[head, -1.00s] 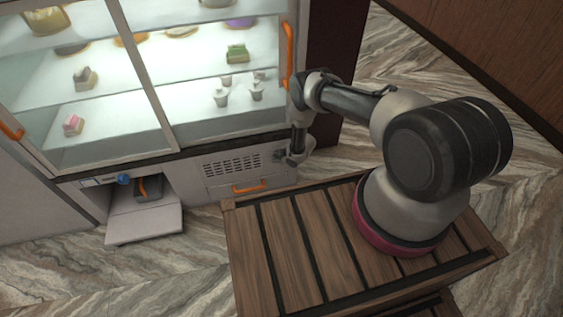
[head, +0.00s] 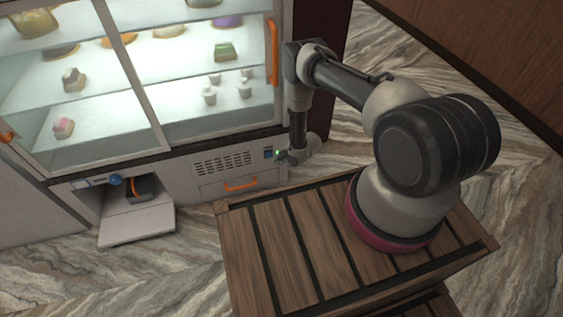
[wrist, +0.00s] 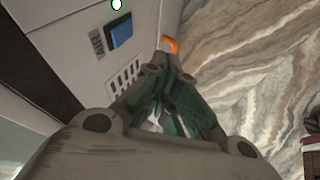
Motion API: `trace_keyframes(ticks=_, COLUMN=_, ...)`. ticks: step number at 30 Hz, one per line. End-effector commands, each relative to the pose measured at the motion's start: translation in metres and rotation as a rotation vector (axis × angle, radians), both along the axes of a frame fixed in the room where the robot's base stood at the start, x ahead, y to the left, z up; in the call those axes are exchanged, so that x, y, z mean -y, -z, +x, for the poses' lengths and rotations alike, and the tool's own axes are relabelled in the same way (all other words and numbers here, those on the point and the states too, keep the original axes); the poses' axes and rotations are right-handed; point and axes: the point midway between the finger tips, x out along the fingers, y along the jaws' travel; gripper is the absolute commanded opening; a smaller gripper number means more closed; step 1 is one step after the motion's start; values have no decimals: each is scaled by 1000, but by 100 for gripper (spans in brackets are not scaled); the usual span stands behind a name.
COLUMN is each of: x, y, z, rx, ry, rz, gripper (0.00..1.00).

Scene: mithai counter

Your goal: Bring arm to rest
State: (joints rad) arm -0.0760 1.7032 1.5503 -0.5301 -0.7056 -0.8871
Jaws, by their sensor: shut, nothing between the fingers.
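My gripper (wrist: 160,75) is shut and empty in the wrist view, its fingers meeting in front of the lower front of a glass display case. In the head view my arm reaches from its base toward the case, bent downward, and its end is beside the lower right of the case front. The fingers are too small to make out in the head view. A blue rocker switch (wrist: 119,34) with a lit green light (wrist: 116,4) is on the panel near the gripper. The switch also shows in the head view (head: 268,154).
The display case (head: 150,150) holds sweets and small white cups behind glass doors with orange handles (head: 272,50). A low flap (head: 140,222) stands open at its lower left. An orange drawer handle (head: 240,185) is below the vent. Marbled floor lies around.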

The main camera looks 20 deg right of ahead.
Motion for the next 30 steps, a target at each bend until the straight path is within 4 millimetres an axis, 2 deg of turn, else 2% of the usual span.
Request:
trace_keyframes(ticks=6, x=5, y=-9, z=-8, rx=1, ry=1, rz=0, gripper=0)
trace_keyframes(ticks=23, x=5, y=-8, z=-8, rx=-10, ry=18, rz=8, gripper=0)
trace_keyframes(ticks=26, x=15, y=3, z=-23, rx=-106, ry=84, rz=-9, gripper=0)
trace_keyframes(ticks=29, x=32, y=17, z=-56, rx=-246, ry=173, rz=-51, gripper=0)
trace_keyframes(ticks=30, x=39, y=22, z=-73, rx=-305, ry=208, rz=-71, gripper=0)
